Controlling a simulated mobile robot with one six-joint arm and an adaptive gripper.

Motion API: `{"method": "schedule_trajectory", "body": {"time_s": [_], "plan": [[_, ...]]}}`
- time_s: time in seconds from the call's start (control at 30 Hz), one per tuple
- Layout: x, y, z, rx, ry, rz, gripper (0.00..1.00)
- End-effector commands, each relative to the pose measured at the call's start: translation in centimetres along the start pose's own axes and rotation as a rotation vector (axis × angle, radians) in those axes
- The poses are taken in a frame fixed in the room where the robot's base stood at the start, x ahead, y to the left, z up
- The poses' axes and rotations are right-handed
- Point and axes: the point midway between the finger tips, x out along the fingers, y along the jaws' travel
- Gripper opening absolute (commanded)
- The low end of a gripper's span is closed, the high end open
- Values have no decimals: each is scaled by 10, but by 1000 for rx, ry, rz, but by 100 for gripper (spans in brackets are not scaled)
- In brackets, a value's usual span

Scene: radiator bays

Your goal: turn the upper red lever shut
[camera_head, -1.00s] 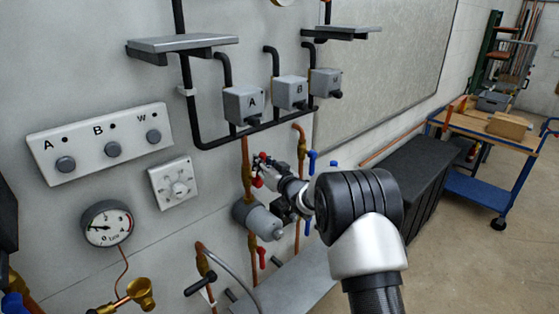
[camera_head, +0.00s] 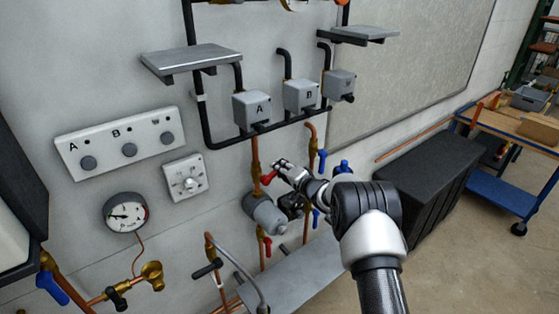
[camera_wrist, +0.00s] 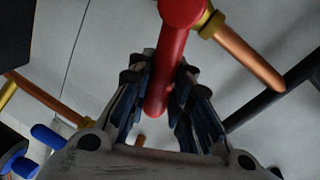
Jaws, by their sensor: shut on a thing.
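The upper red lever (camera_head: 268,179) sits on a vertical copper pipe (camera_head: 255,155) above a grey cylindrical pump body (camera_head: 265,213). In the wrist view the red lever (camera_wrist: 168,65) runs down between my two fingers, at an angle to its copper pipe (camera_wrist: 245,58). My gripper (camera_head: 279,170) is shut on the lever, with the dark finger pads (camera_wrist: 158,92) on both sides of it. In the head view my fingers partly hide the lever's end. A lower red lever (camera_head: 267,246) hangs below the pump body.
Blue levers (camera_head: 322,160) are on the pipe to the right, close to my wrist. Grey boxes A (camera_head: 252,108) and B (camera_head: 300,95) are above. A gauge (camera_head: 126,213) and knob panel (camera_head: 120,147) are at left. A black chest (camera_head: 425,190) stands at right.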

Motion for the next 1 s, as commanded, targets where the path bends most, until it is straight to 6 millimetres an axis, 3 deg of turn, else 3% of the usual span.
{"method": "schedule_trajectory", "body": {"time_s": [0.5,1.0], "plan": [[3,24,12,318,-65,6,0],[4,27,15,375,-76,6,0]]}}
